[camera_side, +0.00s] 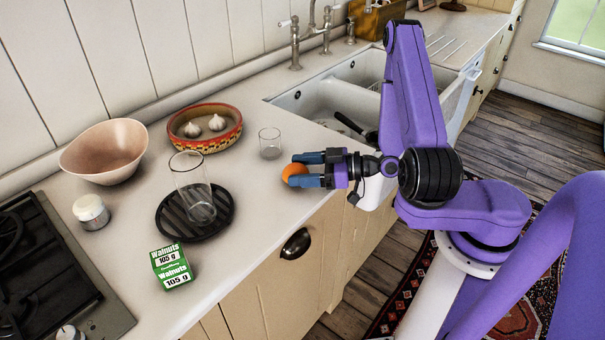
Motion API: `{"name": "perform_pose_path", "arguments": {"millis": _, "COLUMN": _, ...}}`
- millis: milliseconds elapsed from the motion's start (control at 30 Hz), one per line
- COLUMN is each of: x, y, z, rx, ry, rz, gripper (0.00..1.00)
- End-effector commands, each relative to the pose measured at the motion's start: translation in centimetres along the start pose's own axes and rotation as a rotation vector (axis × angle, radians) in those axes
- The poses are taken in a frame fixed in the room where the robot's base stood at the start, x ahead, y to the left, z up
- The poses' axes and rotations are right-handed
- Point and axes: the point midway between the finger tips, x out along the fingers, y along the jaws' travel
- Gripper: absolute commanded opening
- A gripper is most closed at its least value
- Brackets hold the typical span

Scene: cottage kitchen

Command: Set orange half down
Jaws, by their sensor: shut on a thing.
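The orange half (295,172) is a small bright orange piece near the front edge of the counter. My gripper (303,171) is shut on it, with its blue fingers on either side and reaching in from the right. The fingers hide part of the orange half. I cannot tell from this view whether it touches the counter or is held just above it.
A small glass (270,143) stands just behind my gripper. To the left are a tall glass (194,189) on a black trivet (225,207), a walnut box (171,267), a patterned bowl with garlic (205,143), a pink bowl (104,152) and a jar (91,212). The sink (322,104) lies behind.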

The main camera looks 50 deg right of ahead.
Motion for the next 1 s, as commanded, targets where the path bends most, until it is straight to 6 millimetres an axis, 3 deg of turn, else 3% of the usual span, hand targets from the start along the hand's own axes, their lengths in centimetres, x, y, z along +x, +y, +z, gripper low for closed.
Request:
{"name": "perform_pose_path", "arguments": {"millis": 200, "x": 0.2, "y": 0.0, "z": 1.4, "rx": 0.001, "ry": 0.000, "rz": 0.000, "gripper": 0.56}}
{"name": "perform_pose_path", "arguments": {"millis": 600, "x": 0.3, "y": 0.0, "z": 1.8, "rx": 0.000, "ry": 0.001, "rz": 0.000, "gripper": 0.56}}
{"name": "perform_pose_path", "arguments": {"millis": 633, "x": 0.2, "y": 0.0, "z": 1.7, "rx": -0.001, "ry": 0.000, "rz": 0.000, "gripper": 0.78}}
{"name": "perform_pose_path", "arguments": {"millis": 700, "x": 0.2, "y": 0.0, "z": 1.7, "rx": -0.001, "ry": 0.000, "rz": 0.000, "gripper": 0.94}}
{"name": "perform_pose_path", "arguments": {"millis": 1000, "x": 0.2, "y": 0.0, "z": 1.6, "rx": 0.000, "ry": 0.000, "rz": 0.000, "gripper": 0.94}}
